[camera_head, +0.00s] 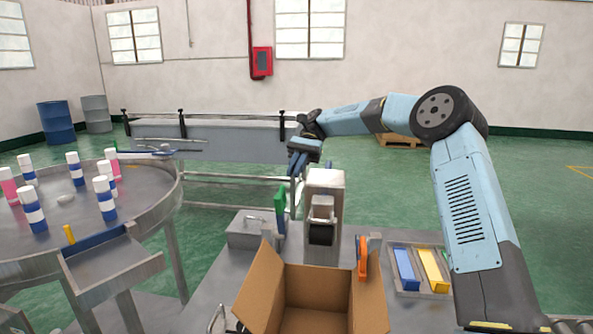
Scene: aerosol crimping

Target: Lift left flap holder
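An open cardboard box (318,285) stands at the front middle of the metal table, its left and right flaps spread outward. An upright orange piece (363,257) is at the back of the right flap. An upright green piece (280,212) stands behind the box, left of a grey machine block (326,188). I cannot tell for certain which piece is the left flap holder. My gripper (297,172) points down above and behind the table, apart from the green piece, up and slightly right of it. Its fingers are small and dark, so its opening is unclear.
A grey tray (447,290) right of the box holds a blue block (405,270) and a yellow block (433,271). A round table (85,212) with several cans is at left. A conveyor (220,144) runs behind. A grey lidded box (247,233) sits left of the green piece.

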